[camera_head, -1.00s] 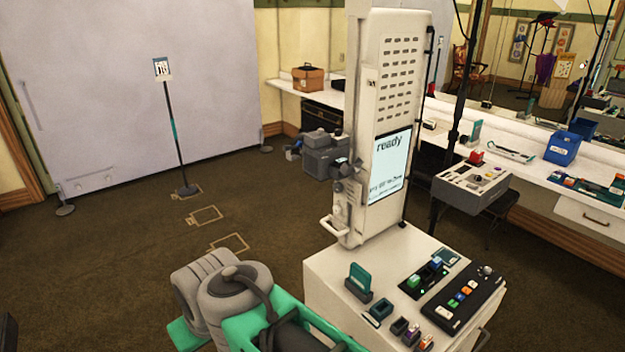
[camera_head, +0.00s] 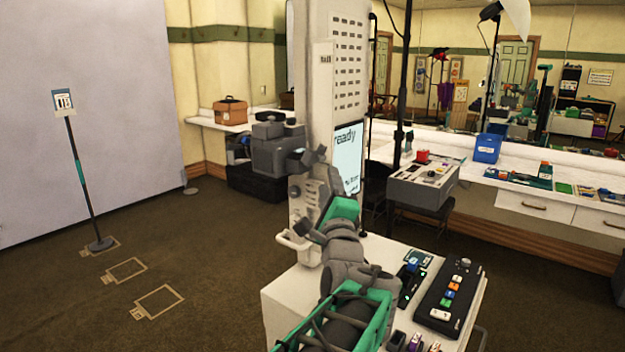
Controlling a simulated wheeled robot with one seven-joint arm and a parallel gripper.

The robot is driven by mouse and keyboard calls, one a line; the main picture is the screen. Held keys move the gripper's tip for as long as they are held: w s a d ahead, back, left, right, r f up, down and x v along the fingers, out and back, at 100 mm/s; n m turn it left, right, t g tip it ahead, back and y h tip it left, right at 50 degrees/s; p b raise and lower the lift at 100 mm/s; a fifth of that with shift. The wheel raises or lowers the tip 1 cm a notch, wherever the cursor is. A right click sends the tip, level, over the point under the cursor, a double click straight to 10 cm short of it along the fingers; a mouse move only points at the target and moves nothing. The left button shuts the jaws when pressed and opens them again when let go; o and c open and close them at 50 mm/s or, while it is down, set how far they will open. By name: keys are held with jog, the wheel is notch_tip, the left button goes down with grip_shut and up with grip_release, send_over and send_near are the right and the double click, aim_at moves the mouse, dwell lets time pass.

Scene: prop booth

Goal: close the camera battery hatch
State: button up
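My arm reaches up from the bottom of the picture to the tower. My gripper (camera_head: 314,222) appears at the arm's grey and green end, close in front of the tower, just below the camera unit and above the white side handle (camera_head: 295,242). My arm hides part of the tower's lower front. The fingertips are too small and overlapped to read, and contact cannot be told.
The white counter (camera_head: 283,305) below the tower holds a black button panel (camera_head: 450,297) and small blocks. A grey console (camera_head: 423,184) stands to the right. A sign stand (camera_head: 80,180) is at the left.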

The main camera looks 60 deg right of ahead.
aim_at(324, 160)
jog(key=p+x, duration=0.1)
jog(key=x, duration=0.6)
jog(key=shift+w+d, duration=0.15)
jog(key=shift+c, duration=0.5)
grip_shut()
